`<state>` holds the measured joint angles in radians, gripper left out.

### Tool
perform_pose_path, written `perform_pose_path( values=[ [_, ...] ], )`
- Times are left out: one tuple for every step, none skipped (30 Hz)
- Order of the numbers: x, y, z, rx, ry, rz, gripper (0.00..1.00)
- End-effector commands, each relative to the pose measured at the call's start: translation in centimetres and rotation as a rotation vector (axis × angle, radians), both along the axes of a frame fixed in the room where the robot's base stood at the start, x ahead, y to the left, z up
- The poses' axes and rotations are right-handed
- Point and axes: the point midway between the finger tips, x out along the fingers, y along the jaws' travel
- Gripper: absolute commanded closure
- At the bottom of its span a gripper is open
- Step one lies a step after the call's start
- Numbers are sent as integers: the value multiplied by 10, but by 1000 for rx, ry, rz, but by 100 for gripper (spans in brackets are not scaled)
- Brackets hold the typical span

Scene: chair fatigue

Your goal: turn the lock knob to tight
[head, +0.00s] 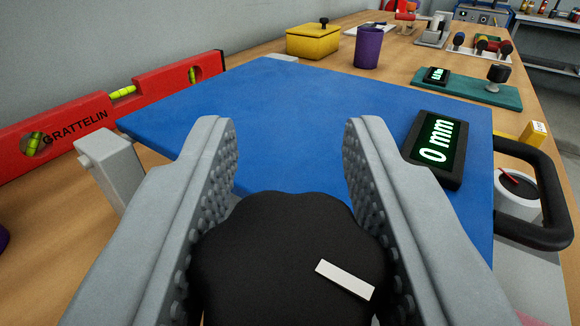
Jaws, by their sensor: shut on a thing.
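The lock knob (285,250) is black and lobed, at the bottom centre of the head view. A white pointer bar (345,280) lies on its top and slants down to the right. My gripper (290,165) has its two grey studded fingers on either side of the knob, shut on it, with the fingertips reaching past it. The lower part of the knob is hidden by the picture edge and the fingers. No tight or loose marking shows.
A blue plate (300,110) lies beyond the knob, with a display (438,148) reading 0 mm at its right. A red level (110,105) stands at the left. A black handle (555,200) juts out at the right. A yellow box (313,42) and purple cup (368,48) stand behind.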

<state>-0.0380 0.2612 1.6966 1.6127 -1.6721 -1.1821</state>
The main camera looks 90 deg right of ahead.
Motion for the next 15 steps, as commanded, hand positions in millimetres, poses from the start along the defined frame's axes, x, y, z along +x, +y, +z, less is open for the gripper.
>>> perform_pose_path(
  values=[
    [0,0,1,-1,-2,1,91],
    [0,0,1,-1,-2,1,91],
    [0,0,1,-1,-2,1,62],
    [0,0,1,-1,-2,1,56],
    [0,0,1,-1,-2,1,50],
    [0,0,1,-1,-2,1,46],
    [0,0,1,-1,-1,1,46],
    [0,0,1,-1,-1,1,46],
    [0,0,1,-1,-1,1,46],
    [0,0,1,-1,-1,1,46],
    [0,0,1,-1,-1,1,46],
    [0,0,1,-1,-1,1,46],
    [0,0,1,0,-1,1,46],
    [0,0,1,0,-1,1,46],
    [0,1,1,0,-1,2,46]
  ],
)
